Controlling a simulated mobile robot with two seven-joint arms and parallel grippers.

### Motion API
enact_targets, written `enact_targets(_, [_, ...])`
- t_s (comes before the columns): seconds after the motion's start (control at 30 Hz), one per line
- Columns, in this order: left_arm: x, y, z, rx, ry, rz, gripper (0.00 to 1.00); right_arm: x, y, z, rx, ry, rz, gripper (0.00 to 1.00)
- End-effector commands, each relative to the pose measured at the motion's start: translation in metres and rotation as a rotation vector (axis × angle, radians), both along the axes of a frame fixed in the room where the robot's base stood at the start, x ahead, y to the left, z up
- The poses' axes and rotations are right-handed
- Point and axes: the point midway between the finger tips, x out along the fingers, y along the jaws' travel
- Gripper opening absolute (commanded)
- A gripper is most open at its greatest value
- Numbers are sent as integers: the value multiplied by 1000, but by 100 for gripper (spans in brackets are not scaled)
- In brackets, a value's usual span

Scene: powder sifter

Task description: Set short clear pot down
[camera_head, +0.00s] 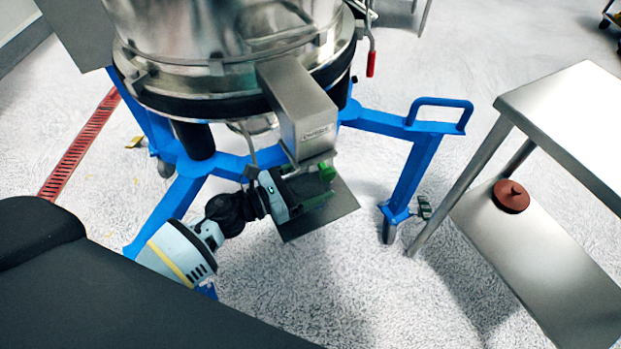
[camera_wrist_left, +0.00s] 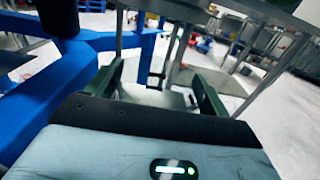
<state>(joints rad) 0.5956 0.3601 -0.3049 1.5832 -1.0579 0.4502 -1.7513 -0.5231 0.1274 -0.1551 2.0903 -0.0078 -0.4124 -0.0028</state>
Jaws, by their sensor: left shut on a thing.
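My left gripper (camera_head: 318,182) is under the sifter's metal outlet spout (camera_head: 303,118), above a grey metal plate (camera_head: 318,222). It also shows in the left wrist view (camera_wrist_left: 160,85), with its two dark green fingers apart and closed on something. The short clear pot (camera_wrist_left: 152,96) is very hard to make out. Only a faint pale shape shows between the fingers, and its rim and base are not clear. In the head view the gripper and spout hide it. I cannot tell whether it touches the plate. My right gripper is in neither view.
The blue sifter frame (camera_head: 372,117) surrounds my arm, with a leg and handle at right. A steel table (camera_head: 575,110) stands at right. A red-brown lidded item (camera_head: 511,196) sits on its lower shelf (camera_head: 540,265). The floor between frame and table is clear.

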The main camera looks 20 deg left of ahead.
Motion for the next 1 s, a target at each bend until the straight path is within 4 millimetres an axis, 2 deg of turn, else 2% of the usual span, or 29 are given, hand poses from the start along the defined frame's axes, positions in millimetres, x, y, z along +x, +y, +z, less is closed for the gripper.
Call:
enact_targets(0.03, [0,0,-2,1,1,0,83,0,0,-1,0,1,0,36])
enact_targets(0.17, [0,0,-1,0,0,0,100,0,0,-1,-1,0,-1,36])
enact_targets(0.53, [0,0,5,1,-1,0,100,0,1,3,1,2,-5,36])
enact_targets(1.0, [-67,60,1,1,3,1,100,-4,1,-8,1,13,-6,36])
